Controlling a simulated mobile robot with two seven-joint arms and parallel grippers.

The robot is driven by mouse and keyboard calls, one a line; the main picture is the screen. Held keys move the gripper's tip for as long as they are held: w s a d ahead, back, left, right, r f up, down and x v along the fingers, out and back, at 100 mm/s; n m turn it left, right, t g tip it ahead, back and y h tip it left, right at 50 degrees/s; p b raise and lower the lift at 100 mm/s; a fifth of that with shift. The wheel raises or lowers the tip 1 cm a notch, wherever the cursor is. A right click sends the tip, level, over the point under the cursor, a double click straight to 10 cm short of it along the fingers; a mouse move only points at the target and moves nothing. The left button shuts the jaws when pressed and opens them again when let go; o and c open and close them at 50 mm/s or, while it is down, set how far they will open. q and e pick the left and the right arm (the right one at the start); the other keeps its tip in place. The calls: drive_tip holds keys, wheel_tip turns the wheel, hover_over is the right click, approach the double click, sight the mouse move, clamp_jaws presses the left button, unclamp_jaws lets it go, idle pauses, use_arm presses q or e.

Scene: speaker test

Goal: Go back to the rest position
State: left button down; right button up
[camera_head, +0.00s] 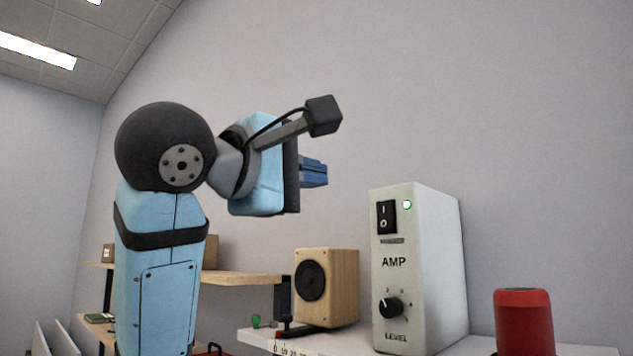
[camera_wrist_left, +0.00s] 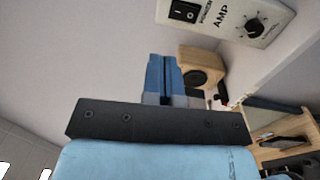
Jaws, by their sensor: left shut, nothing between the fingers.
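My left gripper (camera_head: 314,173) is raised in front of the wall at the middle of the head view, above the wooden speaker and left of the amp. Its blue fingers are shut with nothing between them. They also show in the left wrist view (camera_wrist_left: 163,75), close together. The fingers touch nothing. My right gripper is not in either view.
A white amp (camera_head: 418,270) with a switch, a green light and a level knob stands on a white shelf (camera_head: 262,338). A wooden speaker (camera_head: 338,287) stands left of it, a red cylinder (camera_head: 524,322) right. A wooden shelf (camera_head: 240,278) is behind my left arm.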

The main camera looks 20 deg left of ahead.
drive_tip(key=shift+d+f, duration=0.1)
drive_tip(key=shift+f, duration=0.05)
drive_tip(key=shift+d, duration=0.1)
